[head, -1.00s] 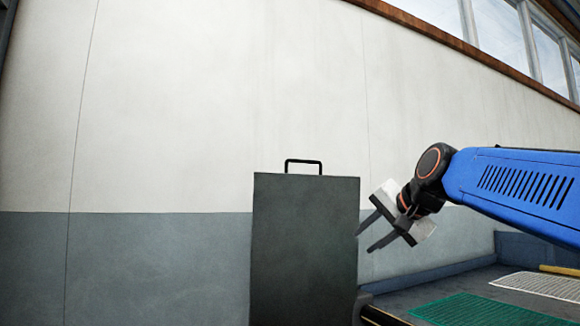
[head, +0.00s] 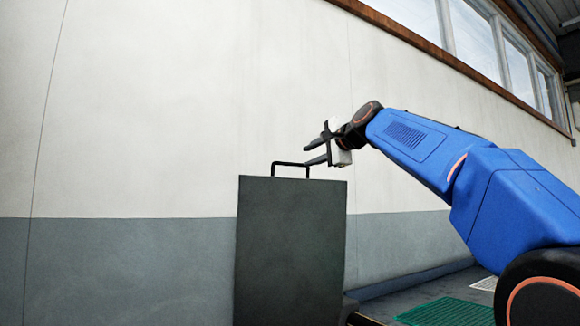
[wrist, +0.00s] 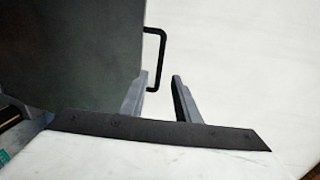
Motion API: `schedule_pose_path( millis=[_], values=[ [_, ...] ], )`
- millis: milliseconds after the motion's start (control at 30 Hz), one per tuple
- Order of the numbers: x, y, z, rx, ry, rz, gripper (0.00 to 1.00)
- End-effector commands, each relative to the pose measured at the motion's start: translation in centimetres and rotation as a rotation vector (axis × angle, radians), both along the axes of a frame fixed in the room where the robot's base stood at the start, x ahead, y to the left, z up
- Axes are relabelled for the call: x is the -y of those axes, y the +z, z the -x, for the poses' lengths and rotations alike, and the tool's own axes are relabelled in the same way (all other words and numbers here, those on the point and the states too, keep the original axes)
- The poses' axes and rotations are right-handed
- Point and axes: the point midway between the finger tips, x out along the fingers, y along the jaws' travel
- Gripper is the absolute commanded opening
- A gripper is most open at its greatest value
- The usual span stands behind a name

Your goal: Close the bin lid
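The bin lid (head: 290,250) is a dark grey flat panel standing upright in the head view. Its black bar handle (head: 290,164) sticks up from the top edge. My gripper (head: 307,156) is open at the handle's upper right. In the wrist view, the lid (wrist: 75,50) fills the upper left, and the handle (wrist: 162,55) appears between and just beyond the two spread fingers of my gripper (wrist: 158,80). I cannot tell whether a finger touches the handle. The bin's body is mostly out of view.
A pale wall (head: 150,110) with a grey lower band (head: 130,265) stands behind the lid. A green mesh (head: 450,312) lies on a dark surface at the lower right. The space above the lid and to its left looks clear.

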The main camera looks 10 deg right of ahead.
Motion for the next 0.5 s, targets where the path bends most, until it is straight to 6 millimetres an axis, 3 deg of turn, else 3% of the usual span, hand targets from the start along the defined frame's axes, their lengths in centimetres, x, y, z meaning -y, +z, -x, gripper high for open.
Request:
schedule_pose_path(
  millis=[500],
  values=[
    [-2.9, -1.2, -8.5, -0.002, 0.002, 0.000, 0.29]
  ],
)
